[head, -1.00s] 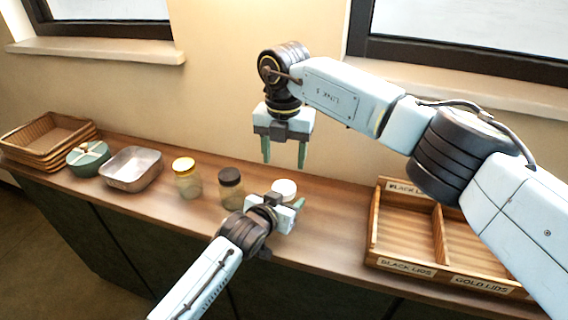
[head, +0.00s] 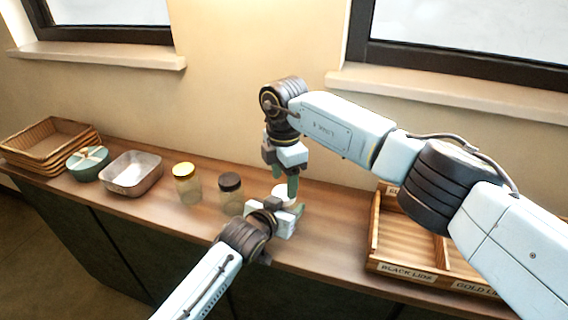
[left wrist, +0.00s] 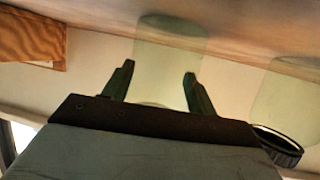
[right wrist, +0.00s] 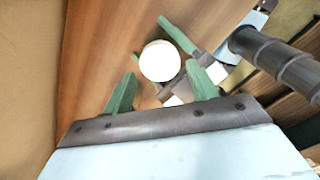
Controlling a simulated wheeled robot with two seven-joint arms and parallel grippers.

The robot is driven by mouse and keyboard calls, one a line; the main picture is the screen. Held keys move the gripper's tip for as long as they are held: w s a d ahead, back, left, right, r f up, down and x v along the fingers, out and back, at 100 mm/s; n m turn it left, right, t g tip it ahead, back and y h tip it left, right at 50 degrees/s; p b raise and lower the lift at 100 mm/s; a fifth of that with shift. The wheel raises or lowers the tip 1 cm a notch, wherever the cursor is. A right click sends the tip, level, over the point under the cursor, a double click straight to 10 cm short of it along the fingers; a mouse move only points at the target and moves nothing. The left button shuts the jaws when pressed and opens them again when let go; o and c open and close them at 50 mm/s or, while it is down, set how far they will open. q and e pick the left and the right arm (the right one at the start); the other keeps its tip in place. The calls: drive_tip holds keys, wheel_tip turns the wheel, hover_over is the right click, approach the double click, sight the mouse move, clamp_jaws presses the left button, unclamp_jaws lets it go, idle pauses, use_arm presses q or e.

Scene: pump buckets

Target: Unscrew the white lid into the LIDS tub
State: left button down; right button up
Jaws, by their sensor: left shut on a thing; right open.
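The white lid (right wrist: 160,61) sits on a clear glass jar (left wrist: 168,55); in the head view the lid (head: 281,191) is partly hidden by my grippers. My left gripper (left wrist: 160,72) is shut on the jar's sides, low beside it (head: 296,212). My right gripper (head: 286,188) points down above the lid, fingers open. In the right wrist view its fingers (right wrist: 161,88) lie either side of the lid's near edge, and contact is not visible.
A gold-lidded jar (head: 187,183) and a dark-lidded jar (head: 230,193) stand left of the held jar. Further left are a metal pan (head: 131,175), a round teal container (head: 88,164) and stacked wicker trays (head: 50,144). The wall is close behind.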

drive_tip(key=shift+f, duration=1.5)
drive_tip(key=shift+c, duration=0.2)
drive_tip(key=c, duration=0.8)
drive_tip(key=n, duration=0.3)
drive_tip(key=shift+r, duration=0.1)
drive_tip(key=n, duration=1)
drive_tip(key=shift+n, duration=0.3)
drive_tip(key=o, duration=1.1)
